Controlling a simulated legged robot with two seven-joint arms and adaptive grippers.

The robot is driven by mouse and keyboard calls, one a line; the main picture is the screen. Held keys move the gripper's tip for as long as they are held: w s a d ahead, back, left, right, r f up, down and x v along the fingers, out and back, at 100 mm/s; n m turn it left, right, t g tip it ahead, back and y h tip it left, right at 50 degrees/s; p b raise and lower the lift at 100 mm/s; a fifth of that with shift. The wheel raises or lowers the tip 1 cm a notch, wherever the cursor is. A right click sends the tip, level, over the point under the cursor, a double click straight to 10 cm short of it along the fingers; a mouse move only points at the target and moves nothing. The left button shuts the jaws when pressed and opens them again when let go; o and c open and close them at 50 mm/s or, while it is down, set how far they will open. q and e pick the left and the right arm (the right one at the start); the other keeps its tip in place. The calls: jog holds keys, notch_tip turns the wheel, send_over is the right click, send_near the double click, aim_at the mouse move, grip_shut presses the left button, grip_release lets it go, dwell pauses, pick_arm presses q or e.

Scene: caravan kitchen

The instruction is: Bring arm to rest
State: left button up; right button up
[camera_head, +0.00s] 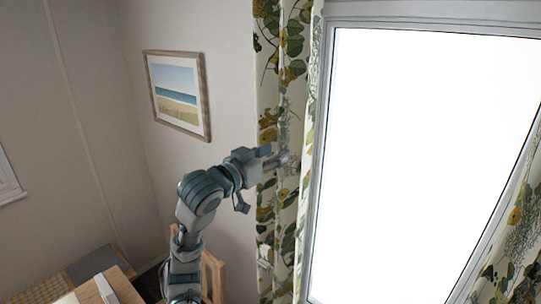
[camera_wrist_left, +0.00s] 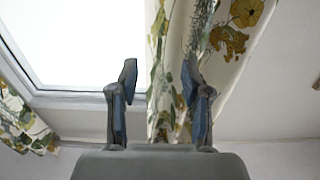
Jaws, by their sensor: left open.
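My left arm (camera_head: 200,195) rises from the bottom of the head view and reaches up and to the right. My left gripper (camera_head: 285,160) is at its end, in front of the leaf-patterned curtain (camera_head: 283,55) beside the window. In the left wrist view, the two fingers of this gripper (camera_wrist_left: 159,82) stand apart with nothing held between them. The curtain (camera_wrist_left: 238,35) shows behind and between the fingers there. I cannot tell whether a fingertip touches the cloth. My right gripper is in neither view.
A bright window (camera_head: 425,150) fills the right of the head view, with another curtain (camera_head: 515,260) at its right edge. A framed beach picture (camera_head: 178,93) hangs on the wall. A wooden table (camera_head: 122,288) and a wooden chair (camera_head: 213,272) stand low down near my arm.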

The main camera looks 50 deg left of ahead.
pick_arm(q)
jog(key=shift+s+d, duration=0.2)
jog(key=shift+s, duration=0.15)
dwell(0.3)
